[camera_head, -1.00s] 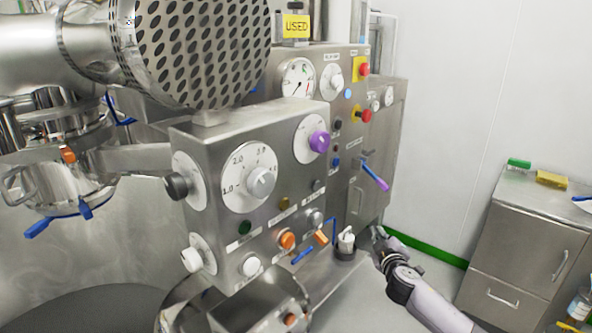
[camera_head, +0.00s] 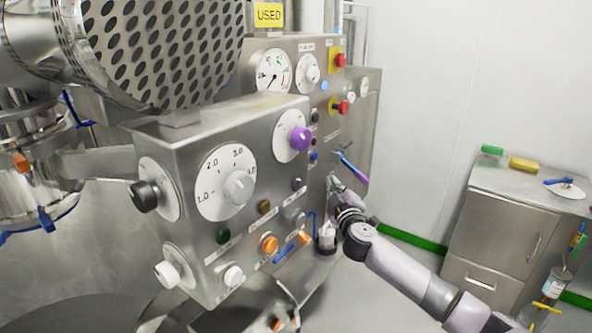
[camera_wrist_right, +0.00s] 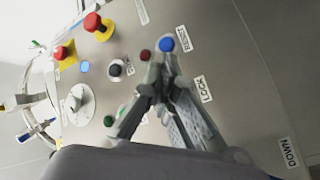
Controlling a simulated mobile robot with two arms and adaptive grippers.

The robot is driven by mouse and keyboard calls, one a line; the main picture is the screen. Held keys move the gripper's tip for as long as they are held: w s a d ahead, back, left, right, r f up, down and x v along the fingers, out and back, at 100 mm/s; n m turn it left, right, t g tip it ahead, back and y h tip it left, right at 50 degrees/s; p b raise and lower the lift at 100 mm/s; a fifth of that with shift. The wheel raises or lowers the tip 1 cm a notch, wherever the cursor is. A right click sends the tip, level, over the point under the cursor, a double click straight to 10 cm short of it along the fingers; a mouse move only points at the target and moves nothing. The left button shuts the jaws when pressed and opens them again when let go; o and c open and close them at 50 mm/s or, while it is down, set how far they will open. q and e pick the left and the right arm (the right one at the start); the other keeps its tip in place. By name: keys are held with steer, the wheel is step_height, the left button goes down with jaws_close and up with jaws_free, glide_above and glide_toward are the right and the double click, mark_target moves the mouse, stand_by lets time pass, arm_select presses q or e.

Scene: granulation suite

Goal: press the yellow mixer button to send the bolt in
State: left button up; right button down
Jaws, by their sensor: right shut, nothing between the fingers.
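A dull yellow button (camera_head: 263,207) sits on the front face of the near steel control box, between a green button (camera_head: 222,236) and a dark knob (camera_head: 296,184). Its label is too small to read. My right gripper (camera_head: 333,181) is shut and empty, up by the control panel behind and to the right of that box. In the right wrist view, its fingertips (camera_wrist_right: 161,66) are together just below a blue button (camera_wrist_right: 166,44) and a dark red button (camera_wrist_right: 145,55). Contact cannot be told. No bolt can be made out. My left gripper is not in view.
The near box (camera_head: 160,140) carries dials, a purple knob (camera_head: 300,138) and orange buttons. A blue-purple lever (camera_head: 352,168) juts out close to my right gripper. A steel cabinet (camera_head: 500,230) stands at the right, with open floor before it.

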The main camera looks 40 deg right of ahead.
steer(key=w+a, duration=0.2)
steer(key=w, duration=0.6)
steer(key=shift+a+b, duration=0.2)
steer(key=shift+b, duration=0.25)
steer(key=shift+w, duration=0.1)
stand_by(0.9)
steer(key=shift+w+a, duration=0.1)
steer(key=shift+w, duration=0.2)
